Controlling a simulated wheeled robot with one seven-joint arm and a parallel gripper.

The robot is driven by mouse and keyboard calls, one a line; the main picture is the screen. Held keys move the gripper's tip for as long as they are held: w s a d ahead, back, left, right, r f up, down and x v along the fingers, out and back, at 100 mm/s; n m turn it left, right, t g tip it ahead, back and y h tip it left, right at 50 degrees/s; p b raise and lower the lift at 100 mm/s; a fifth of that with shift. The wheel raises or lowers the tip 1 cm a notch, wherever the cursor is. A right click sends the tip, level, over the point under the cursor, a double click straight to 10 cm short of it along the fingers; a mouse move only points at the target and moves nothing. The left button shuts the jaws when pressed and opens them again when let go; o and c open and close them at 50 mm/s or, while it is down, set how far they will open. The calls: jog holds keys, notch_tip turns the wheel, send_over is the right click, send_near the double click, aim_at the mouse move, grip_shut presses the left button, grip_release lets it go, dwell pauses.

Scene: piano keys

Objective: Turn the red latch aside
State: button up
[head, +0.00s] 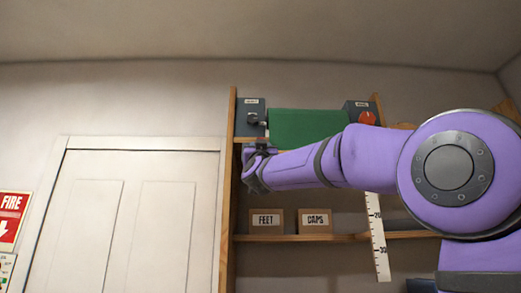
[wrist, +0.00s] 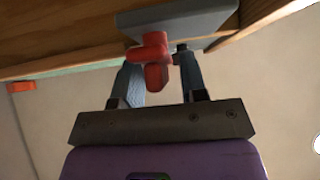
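The red latch (wrist: 155,60) is a stubby red piece with a crossbar and a lower stub, close to a grey plate (wrist: 205,22) in the wrist view. My gripper (wrist: 160,62) has its two grey fingers apart, one on each side of the latch's lower part. I cannot tell whether either finger touches it. In the head view my gripper (head: 258,150) is at the left end of a wooden shelf, just below a grey box (head: 246,105) with a dark knob. The latch is not clear in that view.
A green panel (head: 300,127) stands between the grey box and another box with a round orange-red knob (head: 367,118). A wooden upright (head: 229,190) is left of my gripper. Boxes marked FEET (head: 266,221) and CAPS (head: 315,220) sit on the shelf below.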

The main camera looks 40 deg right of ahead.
jog(key=v, duration=1)
jog(key=shift+f, duration=0.2)
jog(key=shift+s+a, duration=0.15)
jog(key=shift+a, duration=0.05)
